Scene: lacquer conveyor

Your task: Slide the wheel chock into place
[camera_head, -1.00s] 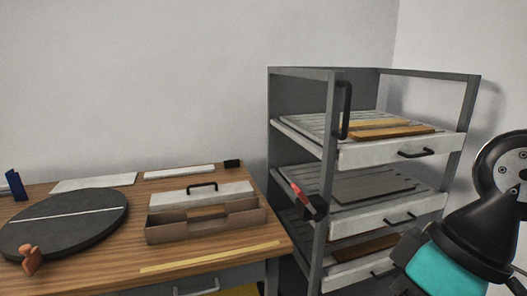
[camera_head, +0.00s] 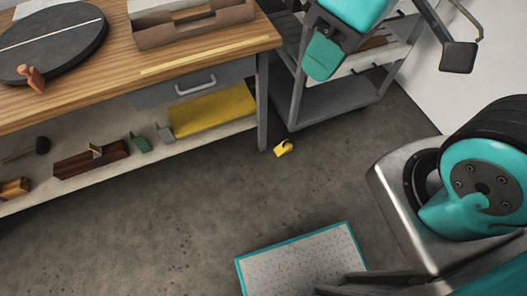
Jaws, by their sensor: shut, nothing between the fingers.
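The wheel chock (camera_head: 284,148) is a small yellow block with a dark part. It lies on the grey floor near the front right leg of the workbench and the lower front of the rack. My gripper (camera_head: 323,62) is at the top of the view, teal and dark, in front of the rack and well above the floor. It is shut and empty, apart from the chock. The rack (camera_head: 327,99) is a grey frame, with its upper part out of view. Its wheels cannot be made out.
The wooden workbench (camera_head: 190,58) carries a round black turntable (camera_head: 75,52) and a brown toolbox (camera_head: 195,32). Its lower shelf (camera_head: 75,182) holds several blocks and a yellow folded item (camera_head: 213,108). My own body fills the right.

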